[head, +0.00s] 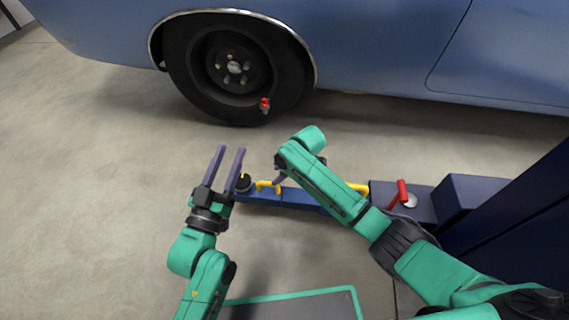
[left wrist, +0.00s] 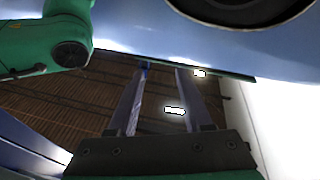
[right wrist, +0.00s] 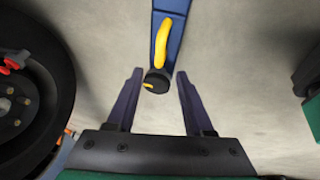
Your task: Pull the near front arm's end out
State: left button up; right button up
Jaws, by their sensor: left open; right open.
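The near front arm (head: 295,196) is a low blue bar on the floor, running left from the blue post. Its end has a round black pad (head: 243,184) and a yellow handle (head: 268,187). In the right wrist view the pad (right wrist: 157,82) shows between the open fingertips of my right gripper (right wrist: 157,74), with the yellow handle (right wrist: 163,45) beyond; I cannot tell the height gap. In the head view my right forearm hides part of the bar and most of that gripper. My left gripper (head: 231,151) is open and empty, its fingers pointing up the picture beside the pad.
A blue car (head: 380,50) stands behind, its wheel (head: 235,68) close above the arm's end, with a red piece (head: 265,104) on it. A red lever (head: 401,192) and the blue post (head: 530,205) are at right. Floor at left is clear.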

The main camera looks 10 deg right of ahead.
pick_arm(q)
jog(key=s+f+g+p, duration=0.1)
jog(key=s+f+g, duration=0.2)
jog(key=s+f, duration=0.3)
jog(key=s+d+f+g+y+p, duration=0.1)
jog(key=s+f+g, duration=0.3)
jog(key=f, duration=0.9)
jog(key=shift+s+d+n+g+p, duration=0.2)
jog(key=shift+s+n+g+p, duration=0.15)
jog(key=shift+s+p, duration=0.6)
pick_arm(e)
jog(key=v, duration=0.6)
pick_arm(q)
jog(key=shift+s, duration=0.1)
pick_arm(e)
jog(key=shift+r, duration=0.1)
